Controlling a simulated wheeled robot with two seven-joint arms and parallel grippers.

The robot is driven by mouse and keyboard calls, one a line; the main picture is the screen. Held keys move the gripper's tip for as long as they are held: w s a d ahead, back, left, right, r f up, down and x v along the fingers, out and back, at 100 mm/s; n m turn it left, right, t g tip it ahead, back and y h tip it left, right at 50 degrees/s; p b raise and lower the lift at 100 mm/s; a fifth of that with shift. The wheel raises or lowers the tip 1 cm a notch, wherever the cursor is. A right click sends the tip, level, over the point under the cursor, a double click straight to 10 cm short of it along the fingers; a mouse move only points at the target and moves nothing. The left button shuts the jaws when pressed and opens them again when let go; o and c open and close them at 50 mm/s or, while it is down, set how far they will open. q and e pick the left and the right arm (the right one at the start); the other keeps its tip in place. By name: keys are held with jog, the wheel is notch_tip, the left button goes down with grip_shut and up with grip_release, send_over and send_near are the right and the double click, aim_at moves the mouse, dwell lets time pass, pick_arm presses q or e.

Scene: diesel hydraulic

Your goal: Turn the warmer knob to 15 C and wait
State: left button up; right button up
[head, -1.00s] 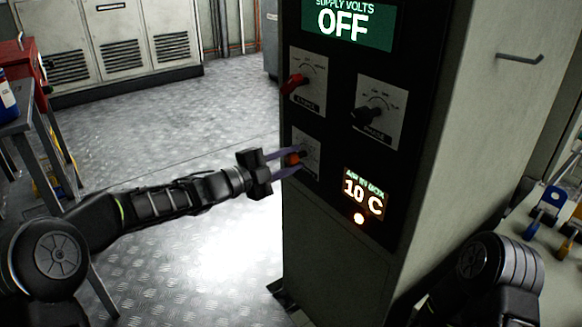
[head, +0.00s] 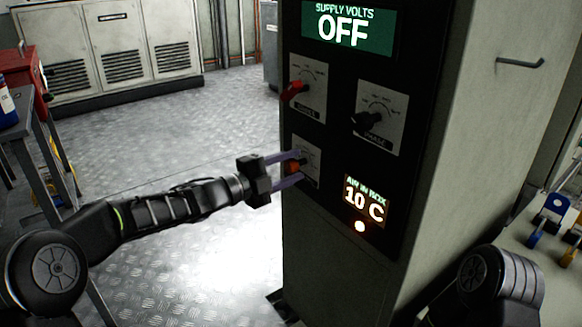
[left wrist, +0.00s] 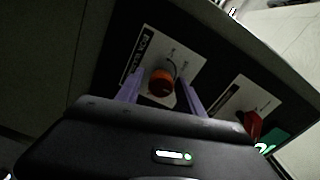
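The warmer knob is the orange-red knob (head: 292,167) on the lower left plate of the dark panel. It also shows in the left wrist view (left wrist: 161,82), on a white plate whose lettering is partly readable. My left gripper (head: 291,167) is at this knob, with its two purple fingers on either side and apart. In the left wrist view gaps show between the fingers (left wrist: 162,92) and the knob. The air-in-box display (head: 364,201) reads 10 C, with a lit lamp (head: 360,226) below it. My right gripper is out of view.
Above are a red knob (head: 295,91) and a black knob (head: 366,121). The supply volts display (head: 347,27) reads OFF. A handle (head: 519,63) sticks out from the cabinet's side (head: 480,130). The floor left of the cabinet is open.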

aim_at(287, 167)
pick_arm(q)
jog(key=shift+o, duration=0.4)
jog(key=shift+s+a, duration=0.15)
jog(key=shift+a, duration=0.1)
jog(key=p+v, duration=0.1)
jog(key=v, duration=0.5)
jog(key=shift+r+p, duration=0.1)
jog(key=shift+p, duration=0.3)
jog(key=shift+s+a, duration=0.4)
jog(key=shift+a, duration=0.05)
